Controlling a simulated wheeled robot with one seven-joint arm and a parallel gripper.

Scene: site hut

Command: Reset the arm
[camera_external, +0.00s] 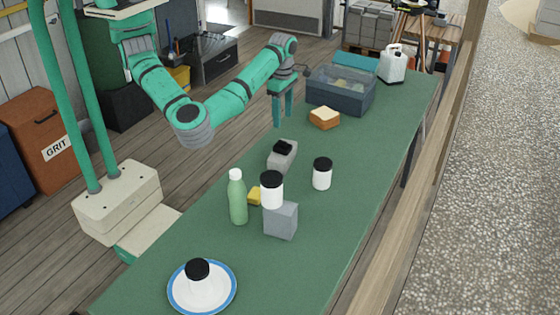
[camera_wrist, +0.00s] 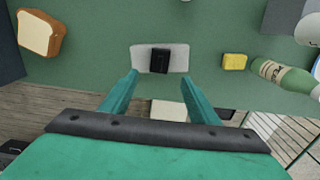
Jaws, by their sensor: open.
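My teal arm reaches over the green table from its pale base at the left in the external view. My gripper (camera_external: 282,108) points down above the table, left of the bread and short of the grey bin. Its two fingers are apart with nothing between them. In the wrist view my gripper (camera_wrist: 160,80) also shows open, over the table's edge. A grey block with a black top (camera_wrist: 160,59) lies on the table beyond the fingertips; it also shows in the external view (camera_external: 283,156).
Bread (camera_external: 324,118) and a grey bin (camera_external: 340,92) stand toward the far end, with a white jug (camera_external: 393,65). A green bottle (camera_external: 238,199), yellow block (camera_external: 254,195), grey box (camera_external: 281,221) and jars (camera_external: 322,174) stand midway. A blue-rimmed plate (camera_external: 176,296) is nearest.

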